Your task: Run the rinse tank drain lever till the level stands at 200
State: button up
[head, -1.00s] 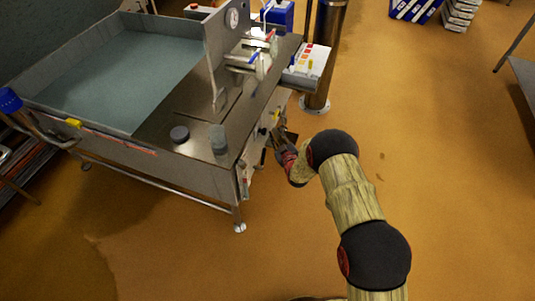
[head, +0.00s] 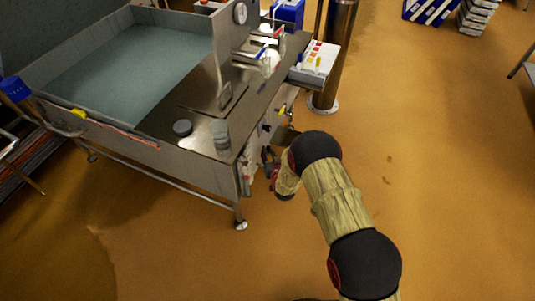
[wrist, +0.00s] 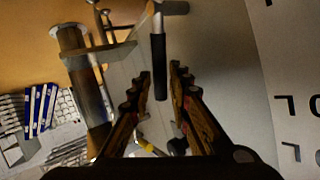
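The rinse tank (head: 60,52), a wide metal basin of grey-green water, stands at the left in the head view. No level figure can be read there. My gripper (head: 272,160) is low at the bench's right side panel, partly hidden by my own arm. In the wrist view my gripper (wrist: 160,72) is open. A lever with a black grip (wrist: 158,62) lies in line with the gap between its two ribbed fingers; I see no clear contact. A pale panel (wrist: 290,90) with large dark marks, cut off by the frame, fills the right side.
A yellow handle (wrist: 150,147) and a dark knob (wrist: 178,146) show beyond the fingers. A steel post (head: 333,55) stands behind the bench. A round gauge (head: 240,13) is on the upright plate.

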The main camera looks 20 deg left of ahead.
jog(key=shift+x, duration=0.9)
jog(key=shift+c, duration=1.3)
grip_shut()
